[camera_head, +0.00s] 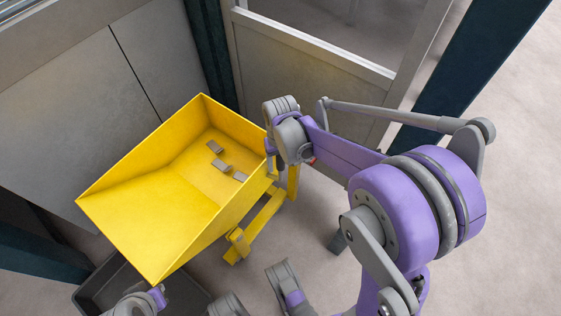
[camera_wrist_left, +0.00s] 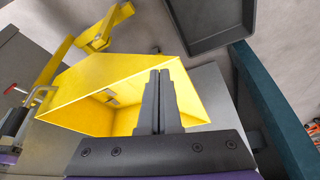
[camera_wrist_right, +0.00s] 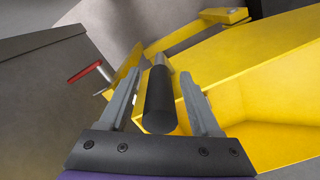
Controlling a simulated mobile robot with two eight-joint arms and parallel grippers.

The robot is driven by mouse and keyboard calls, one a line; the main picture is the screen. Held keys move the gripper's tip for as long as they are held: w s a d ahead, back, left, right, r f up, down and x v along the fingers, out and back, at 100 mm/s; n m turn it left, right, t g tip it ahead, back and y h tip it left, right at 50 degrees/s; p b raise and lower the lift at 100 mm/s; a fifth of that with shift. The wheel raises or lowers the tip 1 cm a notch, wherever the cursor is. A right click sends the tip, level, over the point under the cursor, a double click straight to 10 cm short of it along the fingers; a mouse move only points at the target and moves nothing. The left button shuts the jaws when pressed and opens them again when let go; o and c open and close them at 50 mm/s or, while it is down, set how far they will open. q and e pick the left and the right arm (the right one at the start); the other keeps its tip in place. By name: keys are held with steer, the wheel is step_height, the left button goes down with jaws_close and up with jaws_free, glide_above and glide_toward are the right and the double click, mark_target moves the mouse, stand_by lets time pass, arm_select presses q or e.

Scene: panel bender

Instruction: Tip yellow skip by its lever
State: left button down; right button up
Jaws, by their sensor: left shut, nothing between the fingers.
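The yellow skip (camera_head: 150,215) sits level at left in the head view, with several small grey metal pieces (camera_head: 222,165) inside. My right gripper (camera_head: 271,158) is at its right rear edge. In the right wrist view, its open fingers (camera_wrist_right: 160,85) stand on either side of a black cylindrical grip (camera_wrist_right: 159,100) on a metal rod. Contact with the grip cannot be told. A red-handled lever (camera_wrist_right: 85,70) is left of the fingers. My left gripper (camera_wrist_left: 161,75) is shut and empty, its fingertips in front of the skip in the left wrist view.
A dark tray (camera_head: 92,290) lies on the floor below the skip's front lip. Grey machine panels (camera_head: 60,130) and dark posts (camera_head: 209,50) stand close behind and left. Open floor (camera_head: 490,230) is at right.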

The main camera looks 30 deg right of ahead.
jaws_close()
stand_by(1.3)
